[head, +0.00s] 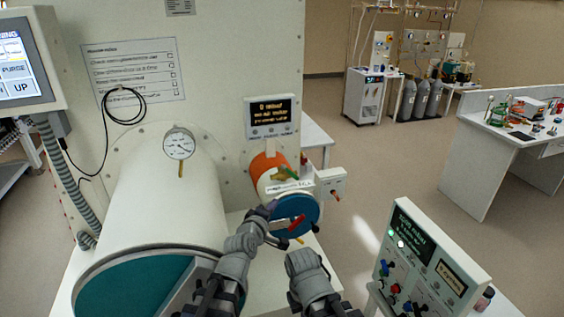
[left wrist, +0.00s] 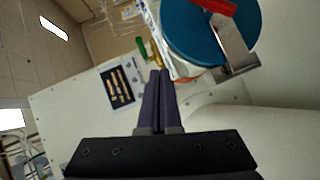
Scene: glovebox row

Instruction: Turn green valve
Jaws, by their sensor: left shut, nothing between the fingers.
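The green valve handle (head: 288,173) sits above the small antechamber with the blue round door (head: 296,215). In the left wrist view the green handle (left wrist: 141,46) shows just beyond my fingertips, beside a brass fitting (left wrist: 155,56). My left gripper (head: 271,208) is at the left edge of the blue door, below the valve in the picture. In the left wrist view its dark fingers (left wrist: 159,74) are together with nothing between them, pointing towards the valve; whether they touch anything I cannot tell. My right arm shows at the bottom middle, but its fingers are not visible.
The blue door has a red handle (head: 297,223). A small display (head: 271,116) is on the panel above the valve. A large white cylinder (head: 165,205) with a gauge (head: 179,144) stands to the left. A control box (head: 427,262) is at the lower right.

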